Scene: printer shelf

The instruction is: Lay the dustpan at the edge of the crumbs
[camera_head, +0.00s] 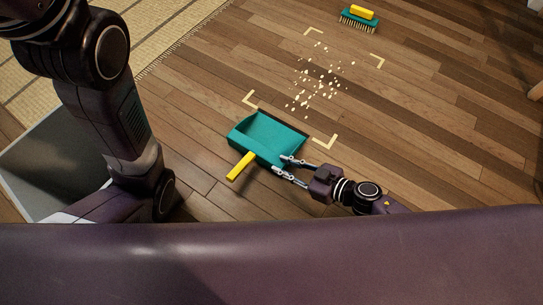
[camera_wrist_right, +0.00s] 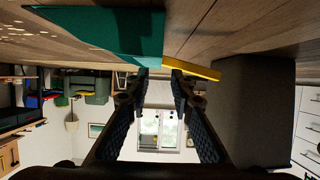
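The teal dustpan (camera_head: 268,134) lies on the wooden floor, its open side facing up and right toward the crumbs (camera_head: 318,82). Its yellow handle (camera_head: 241,166) points down and left. The crumbs are scattered just beyond its front edge. My right gripper (camera_head: 276,164) is at the dustpan's rear right corner, its two fingers apart. In the right wrist view the fingertips (camera_wrist_right: 156,74) stand apart close to the teal pan (camera_wrist_right: 105,30) and the yellow handle (camera_wrist_right: 195,69); I cannot tell if they touch. My left arm shows at left, but its gripper is out of view.
A teal brush with a yellow top (camera_head: 360,18) stands on the floor beyond the crumbs. Pale corner marks (camera_head: 328,142) frame the crumb area. A woven mat (camera_head: 165,35) lies at upper left. The floor right of the crumbs is clear.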

